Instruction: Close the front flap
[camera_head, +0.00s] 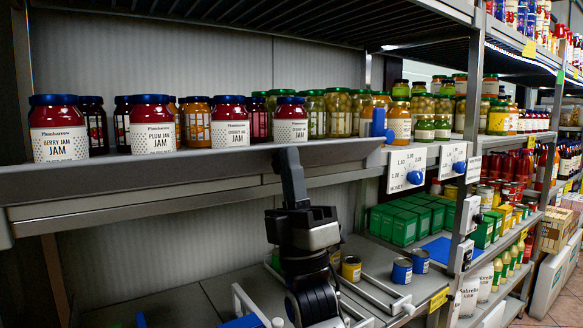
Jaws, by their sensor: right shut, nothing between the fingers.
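The front flap, a long dark grey panel (150,176), runs along the front edge of the upper shelf below the jam jars. It looks slanted, and I cannot tell its exact angle. My right gripper (289,165) comes up from below, and its narrow shut fingers overlap the flap near its right end. I cannot tell for sure whether they touch it. The fingers hold nothing. They hide a small part of the flap. My left gripper is not in view.
Jam jars (152,125) stand behind the flap, with green jars to their right. White tags with blue knobs (415,177) hang right of the flap. Below are green boxes (404,228), small cans (402,270) and white rails. A shelf post (468,130) stands at right.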

